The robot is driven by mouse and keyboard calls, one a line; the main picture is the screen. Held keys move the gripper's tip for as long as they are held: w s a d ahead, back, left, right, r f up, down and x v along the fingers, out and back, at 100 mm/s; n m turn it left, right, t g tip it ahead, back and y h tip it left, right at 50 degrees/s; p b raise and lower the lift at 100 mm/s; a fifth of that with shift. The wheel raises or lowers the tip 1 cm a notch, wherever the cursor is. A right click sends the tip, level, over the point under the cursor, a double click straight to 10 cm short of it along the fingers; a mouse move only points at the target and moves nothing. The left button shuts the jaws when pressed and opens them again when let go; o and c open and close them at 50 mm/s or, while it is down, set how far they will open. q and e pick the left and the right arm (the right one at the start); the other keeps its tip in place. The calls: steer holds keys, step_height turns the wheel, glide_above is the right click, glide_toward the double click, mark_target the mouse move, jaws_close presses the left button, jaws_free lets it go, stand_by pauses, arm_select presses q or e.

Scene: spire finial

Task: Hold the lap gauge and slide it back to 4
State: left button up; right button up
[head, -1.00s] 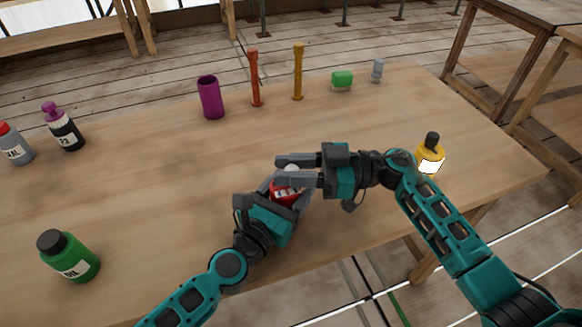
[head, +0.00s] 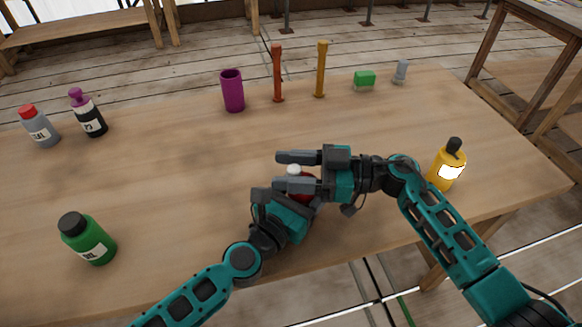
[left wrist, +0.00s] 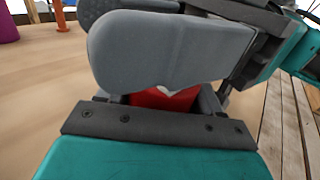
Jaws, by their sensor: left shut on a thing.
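A red thing (head: 304,186), which I take to be the lap gauge, is between my two hands above the table (head: 180,185), mostly hidden. A white rounded part (head: 293,169) shows at its upper left. My left gripper (head: 302,192) is shut on the red thing from below. In the left wrist view the red thing (left wrist: 165,98) shows behind a grey finger, with a small white mark. My right gripper (head: 285,170) points left, its two fingers apart on either side of the white part. I cannot tell whether they touch it. No number is readable.
A green bottle (head: 88,240) stands at left front, grey (head: 40,128) and black (head: 90,115) bottles behind it. A purple cup (head: 232,91), red (head: 277,75) and yellow (head: 320,70) posts and a green block (head: 364,79) line the back. A yellow bottle (head: 446,168) stands right.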

steer(key=shift+d, duration=0.1)
steer(key=d, duration=1.2)
steer(key=shift+s, duration=0.1)
arm_select(q)
steer(key=o, duration=1.2)
arm_select(e)
steer(key=shift+a, duration=0.1)
